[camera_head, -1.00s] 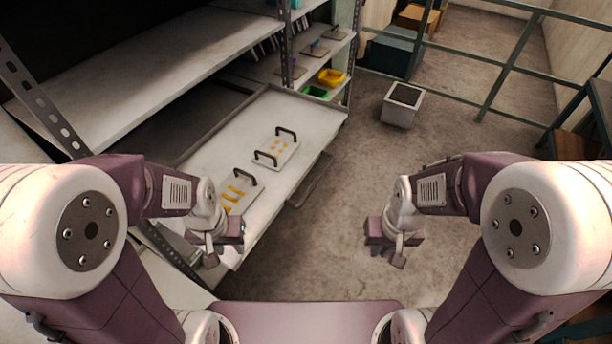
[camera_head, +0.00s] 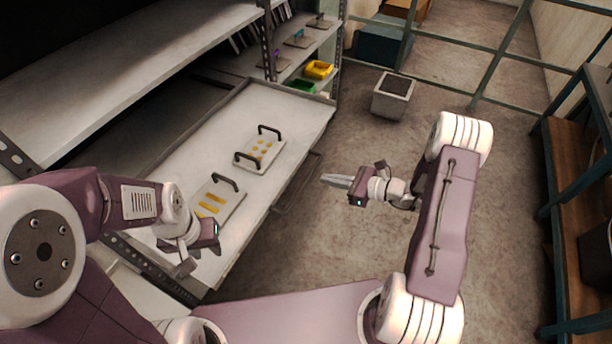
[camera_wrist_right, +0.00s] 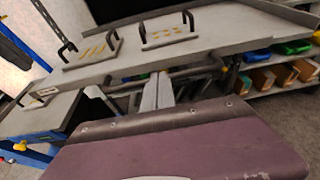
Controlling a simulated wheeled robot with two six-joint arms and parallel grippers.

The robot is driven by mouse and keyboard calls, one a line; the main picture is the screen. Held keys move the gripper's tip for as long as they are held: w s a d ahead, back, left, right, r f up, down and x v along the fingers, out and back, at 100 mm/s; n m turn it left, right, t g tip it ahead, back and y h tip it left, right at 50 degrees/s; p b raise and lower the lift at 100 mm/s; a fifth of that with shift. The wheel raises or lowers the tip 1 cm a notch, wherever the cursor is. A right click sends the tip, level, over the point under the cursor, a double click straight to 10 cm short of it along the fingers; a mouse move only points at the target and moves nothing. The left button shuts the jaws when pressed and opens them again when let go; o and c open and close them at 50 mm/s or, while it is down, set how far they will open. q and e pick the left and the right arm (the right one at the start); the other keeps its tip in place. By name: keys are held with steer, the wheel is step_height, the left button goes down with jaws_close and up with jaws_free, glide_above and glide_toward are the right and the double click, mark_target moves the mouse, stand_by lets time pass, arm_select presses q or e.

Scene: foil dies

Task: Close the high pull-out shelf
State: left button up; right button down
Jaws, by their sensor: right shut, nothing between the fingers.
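The pull-out shelf (camera_head: 290,112) is a light grey tray standing out from the rack into the aisle in the head view. Two plates with black handles lie on it: one with yellow dots (camera_head: 262,152), one with yellow bars (camera_head: 217,205). A dark bar handle (camera_head: 300,185) runs below its front edge and shows in the right wrist view (camera_wrist_right: 200,70). My right gripper (camera_head: 325,180) is shut and empty, pointing at the shelf front; its fingers (camera_wrist_right: 158,90) overlap the handle in the wrist view, contact unclear. My left gripper (camera_head: 188,262) hangs near the shelf's near end, its jaws unclear.
A fixed grey shelf (camera_head: 110,80) spans the rack above the tray. Yellow (camera_head: 318,69) and green (camera_head: 303,87) bins sit on the rack beyond it. A grey box (camera_head: 393,95) stands on the floor. A bench (camera_head: 580,200) is at right; the floor between is clear.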

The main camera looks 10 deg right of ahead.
mark_target(293, 173)
steer(key=p+x, duration=0.1)
steer(key=x, duration=0.7)
steer(key=shift+w+a+f, duration=0.2)
steer(key=shift+w+a, duration=0.05)
steer(key=shift+w+a+f, duration=0.25)
steer(key=shift+w+a, duration=0.15)
steer(key=shift+w, duration=0.05)
arm_select(q)
steer(key=shift+w+r, duration=0.25)
steer(key=shift+r, duration=0.3)
steer(key=shift+f, duration=0.1)
arm_select(e)
steer(key=shift+a, duration=0.1)
